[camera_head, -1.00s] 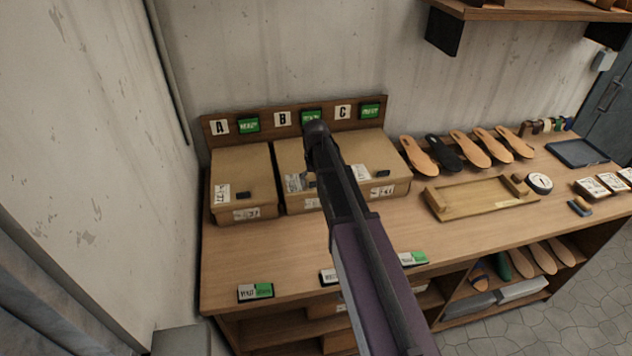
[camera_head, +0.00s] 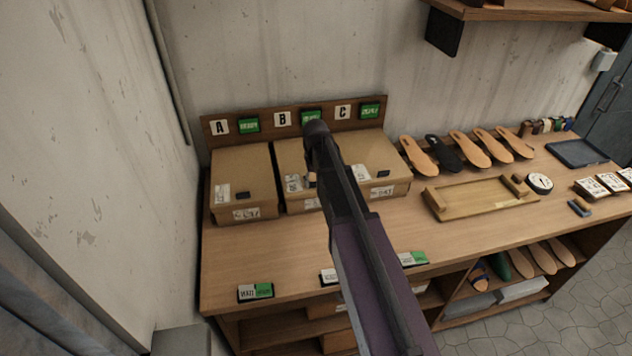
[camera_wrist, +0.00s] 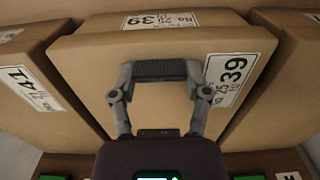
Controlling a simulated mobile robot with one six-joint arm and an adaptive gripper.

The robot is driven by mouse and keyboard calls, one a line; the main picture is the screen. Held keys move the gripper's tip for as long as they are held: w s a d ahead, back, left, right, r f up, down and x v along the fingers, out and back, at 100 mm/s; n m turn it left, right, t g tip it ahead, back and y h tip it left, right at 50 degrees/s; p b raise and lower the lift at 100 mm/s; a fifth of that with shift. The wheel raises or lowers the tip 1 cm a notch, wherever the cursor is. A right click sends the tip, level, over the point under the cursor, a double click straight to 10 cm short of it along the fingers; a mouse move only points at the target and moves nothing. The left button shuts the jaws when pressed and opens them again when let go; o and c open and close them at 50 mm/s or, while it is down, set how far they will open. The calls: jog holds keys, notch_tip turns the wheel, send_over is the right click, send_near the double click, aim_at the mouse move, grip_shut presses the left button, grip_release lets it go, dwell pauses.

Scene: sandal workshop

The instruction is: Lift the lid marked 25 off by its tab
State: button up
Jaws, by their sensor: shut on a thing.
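Three cardboard boxes stand in a row on the bench. The middle box (camera_head: 290,158) is under sign B and is partly hidden by my arm. In the wrist view its lid (camera_wrist: 90,75) fills the centre, with white labels (camera_wrist: 232,75) reading a large 39 and smaller print that seems to include 25. My gripper (camera_wrist: 160,72) is shut on a dark ribbed tab (camera_wrist: 160,70) at the lid, one finger at each end of it. In the head view my arm hides the tab. I cannot tell whether the lid is raised.
The left box (camera_head: 242,178) and right box (camera_head: 375,158) stand close beside the middle one. A backboard (camera_head: 262,133) with lettered signs is behind them. Insoles (camera_head: 470,150) and a wooden tray (camera_head: 480,210) lie to the right.

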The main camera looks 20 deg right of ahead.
jog(key=shift+r, duration=0.1)
jog(key=shift+r+p, duration=0.95)
jog(key=shift+p, duration=0.05)
jog(key=shift+r, duration=0.2)
jog(key=shift+s+r+p, duration=0.2)
jog(key=shift+r+p, duration=0.7)
jog(key=shift+p, duration=0.25)
jog(key=shift+s, duration=0.15)
jog(key=s, duration=0.6)
jog(key=shift+s+r, duration=0.2)
jog(key=shift+s, duration=0.15)
dwell(0.9)
jog(key=shift+a, duration=0.1)
jog(key=shift+s, duration=0.1)
